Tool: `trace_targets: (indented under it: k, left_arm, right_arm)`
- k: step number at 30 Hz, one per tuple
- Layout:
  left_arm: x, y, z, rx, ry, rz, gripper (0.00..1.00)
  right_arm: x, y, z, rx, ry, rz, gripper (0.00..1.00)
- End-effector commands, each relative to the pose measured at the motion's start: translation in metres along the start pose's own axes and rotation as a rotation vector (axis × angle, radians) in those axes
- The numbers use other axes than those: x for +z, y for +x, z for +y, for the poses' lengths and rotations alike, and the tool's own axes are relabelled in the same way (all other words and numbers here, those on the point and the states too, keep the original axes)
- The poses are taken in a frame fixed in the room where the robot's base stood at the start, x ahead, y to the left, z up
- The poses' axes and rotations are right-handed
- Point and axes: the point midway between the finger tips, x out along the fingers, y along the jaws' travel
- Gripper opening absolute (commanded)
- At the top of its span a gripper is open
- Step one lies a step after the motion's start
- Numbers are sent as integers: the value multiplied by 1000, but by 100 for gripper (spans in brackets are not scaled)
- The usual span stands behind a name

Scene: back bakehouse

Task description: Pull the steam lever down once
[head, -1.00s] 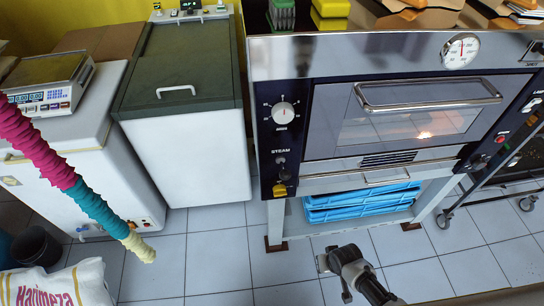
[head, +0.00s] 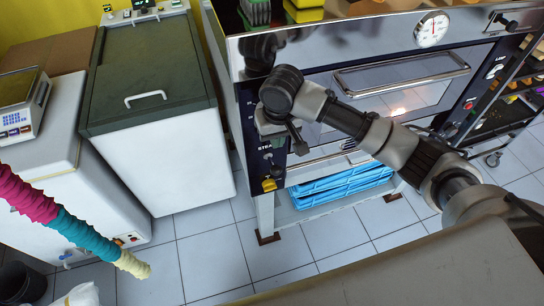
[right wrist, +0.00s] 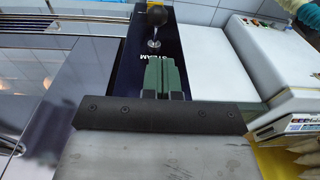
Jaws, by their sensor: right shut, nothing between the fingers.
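The steam lever (head: 277,171) is on the dark left panel of the oven, under the partly covered STEAM lettering. In the right wrist view, which is upside down, its dark ball knob (right wrist: 156,14) and thin stem stand out from a round metal base. My right gripper (head: 298,143) is in front of this panel, just above the lever in the head view. In the right wrist view its green fingers (right wrist: 164,62) are together and empty, pointing toward the lever base with a small gap in the picture. My left gripper is not in view.
The oven door handle (head: 400,72) lies behind my right arm. A white chest with a dark lid (head: 150,85) stands left of the oven. A pink, teal and cream ribbed tube (head: 75,230) hangs at left.

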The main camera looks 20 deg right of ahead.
Motion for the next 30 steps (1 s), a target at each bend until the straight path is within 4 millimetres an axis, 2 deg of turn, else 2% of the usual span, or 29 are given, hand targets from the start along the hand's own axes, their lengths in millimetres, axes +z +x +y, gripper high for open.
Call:
trace_targets:
  k: [11,16,30]
  left_arm:
    - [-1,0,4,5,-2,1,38]
    - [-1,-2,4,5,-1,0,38]
    - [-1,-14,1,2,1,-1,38]
  right_arm:
    - [-2,-2,2,7,9,-2,0]
    - [-2,5,2,7,10,-4,0]
    - [-2,82,2,7,9,-4,0]
